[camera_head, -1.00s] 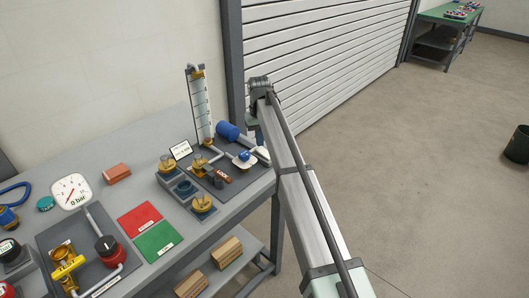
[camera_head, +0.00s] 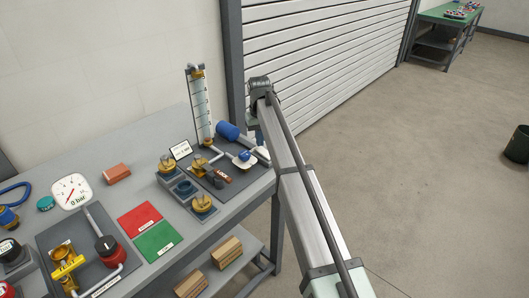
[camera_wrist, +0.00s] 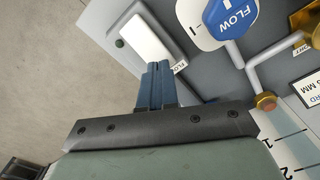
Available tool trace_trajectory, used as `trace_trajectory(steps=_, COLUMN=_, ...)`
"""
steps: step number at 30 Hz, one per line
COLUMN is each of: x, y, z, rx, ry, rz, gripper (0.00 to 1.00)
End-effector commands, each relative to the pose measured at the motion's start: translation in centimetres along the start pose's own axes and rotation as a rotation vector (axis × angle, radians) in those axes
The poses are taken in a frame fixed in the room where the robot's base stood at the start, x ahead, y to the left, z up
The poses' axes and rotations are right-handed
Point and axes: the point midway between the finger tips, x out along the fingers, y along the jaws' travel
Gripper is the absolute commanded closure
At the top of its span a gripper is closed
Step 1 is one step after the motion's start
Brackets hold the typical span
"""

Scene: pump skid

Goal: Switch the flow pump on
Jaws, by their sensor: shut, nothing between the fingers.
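A white block (camera_wrist: 146,38) on a grey plate, beside a tag (camera_wrist: 180,67) starting with "FLO", shows in the wrist view. A small dark green round spot (camera_wrist: 120,43) is at its far left end. My gripper (camera_wrist: 158,66) is shut and empty, with its blue fingertips at the near edge of the white block. I cannot tell whether they touch it. A blue knob marked FLOW (camera_wrist: 232,16) sits on a white dial to the right; it also shows in the head view (camera_head: 244,155). The blue pump body (camera_head: 228,131) stands behind it. My arm partly hides this bench corner.
A tall clear column (camera_head: 199,105) stands at the back of the skid. Brass valves (camera_head: 203,203), a red mat (camera_head: 139,219) and a green mat (camera_head: 159,241) lie to the left. Open floor (camera_head: 440,180) is on the right.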

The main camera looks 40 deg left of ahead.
Motion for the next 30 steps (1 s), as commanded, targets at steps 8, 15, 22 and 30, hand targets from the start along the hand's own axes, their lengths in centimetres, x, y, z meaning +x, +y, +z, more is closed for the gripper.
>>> trace_trajectory(steps=8, x=0.00, y=0.00, z=0.00, rx=0.000, ry=0.000, rz=0.000, gripper=1.00)
trace_trajectory(steps=15, x=0.04, y=0.00, z=0.00, rx=0.000, ry=0.000, rz=0.000, gripper=1.00)
trace_trajectory(steps=22, x=0.27, y=0.00, z=0.00, rx=0.000, ry=0.000, rz=0.000, gripper=1.00)
trace_trajectory(steps=30, x=0.61, y=0.00, z=0.00, rx=0.000, ry=0.000, rz=0.000, gripper=1.00)
